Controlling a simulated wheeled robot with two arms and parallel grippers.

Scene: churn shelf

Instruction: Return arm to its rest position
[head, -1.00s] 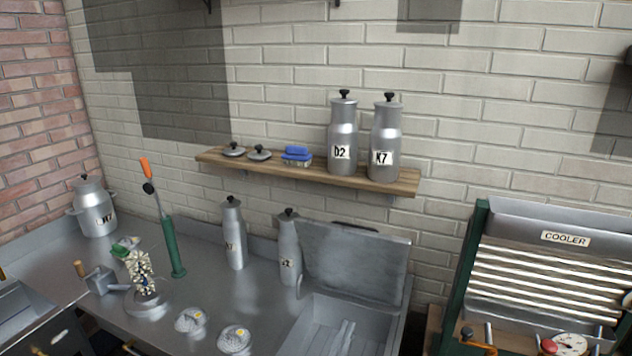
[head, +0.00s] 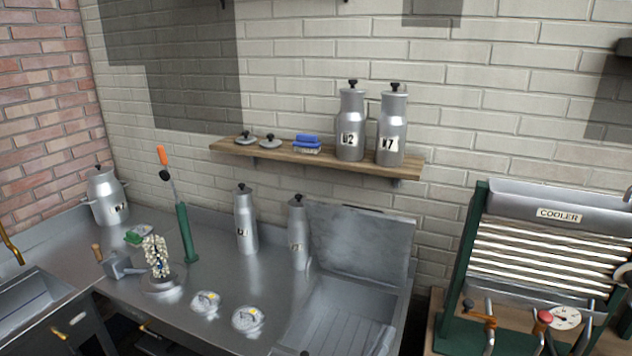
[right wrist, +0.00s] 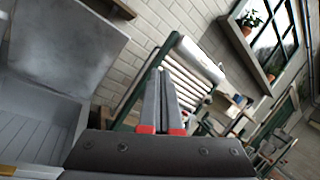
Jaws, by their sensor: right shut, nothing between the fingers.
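My right gripper (right wrist: 161,72) shows in the right wrist view. Its two grey fingers with red bases are together, with nothing between them. They point toward the cooler (right wrist: 178,82), apart from it as far as I can tell. In the head view, a pale finger-like shape at the bottom over the sink basin may be this gripper, but it is too small to be sure. My left gripper is in neither current view.
The steel counter (head: 215,275) holds cans, a green-handled tool (head: 184,232) and two lids (head: 205,303). A wooden shelf (head: 300,158) bears cans D2 (head: 350,125) and K7 (head: 391,128). The sink's raised lid (head: 360,243) stands left of the cooler (head: 545,245).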

